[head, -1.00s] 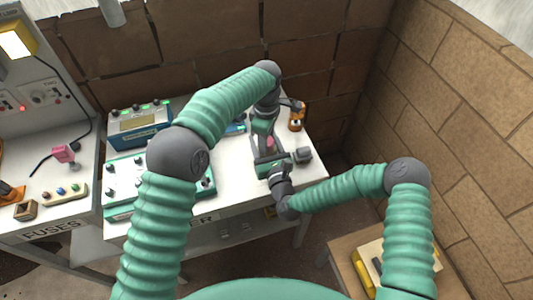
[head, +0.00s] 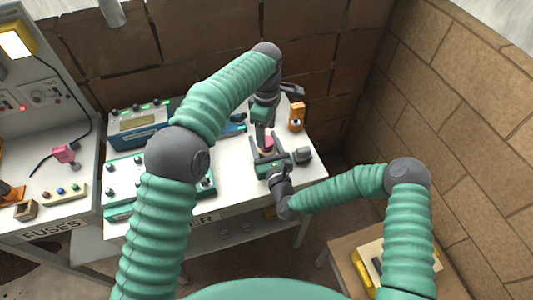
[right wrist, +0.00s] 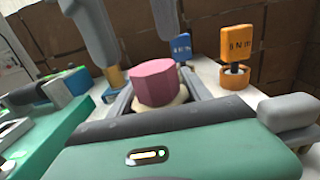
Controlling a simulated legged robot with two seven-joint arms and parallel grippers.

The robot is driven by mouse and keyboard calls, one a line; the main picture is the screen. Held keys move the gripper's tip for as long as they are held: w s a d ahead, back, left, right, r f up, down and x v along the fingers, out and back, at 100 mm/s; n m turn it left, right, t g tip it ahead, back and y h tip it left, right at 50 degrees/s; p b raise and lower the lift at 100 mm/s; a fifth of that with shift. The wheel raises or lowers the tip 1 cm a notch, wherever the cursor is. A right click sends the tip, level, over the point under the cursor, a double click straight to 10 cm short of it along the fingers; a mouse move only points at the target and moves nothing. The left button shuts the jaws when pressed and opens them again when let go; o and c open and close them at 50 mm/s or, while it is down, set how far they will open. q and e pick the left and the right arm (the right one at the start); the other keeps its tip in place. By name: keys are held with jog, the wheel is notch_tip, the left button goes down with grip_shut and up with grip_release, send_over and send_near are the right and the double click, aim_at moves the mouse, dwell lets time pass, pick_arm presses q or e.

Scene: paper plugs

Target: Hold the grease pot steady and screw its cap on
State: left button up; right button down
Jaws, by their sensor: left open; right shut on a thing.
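The grease pot (right wrist: 180,100) shows as a pale rim between the grey fingers of my right gripper (right wrist: 162,100). Its lower body is hidden. The pink, many-sided cap (right wrist: 154,80) sits on top of the pot; it also shows in the head view (head: 268,141). I cannot tell how tightly it is screwed. My right gripper is shut around the pot near the table's front edge. My left gripper (head: 264,130) is open above and behind the cap, pointing down. Its grey fingers show at the top of the right wrist view, apart from the cap.
A grey block (head: 303,155) is right of the pot. Instrument boxes (head: 139,125) fill the table's left side. A brick wall (head: 460,110) rises at the right.

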aim_at(267, 140)
pick_arm(q)
jog(key=shift+a+r+n, duration=0.1)
jog(key=shift+r+n, duration=0.25)
jog(key=shift+n, duration=0.15)
jog(key=shift+d+r+n, duration=0.2)
jog(key=shift+r+n, duration=1)
jog(key=shift+r, duration=0.2)
jog(key=shift+f, duration=0.1)
notch_tip(267, 140, down, 8)
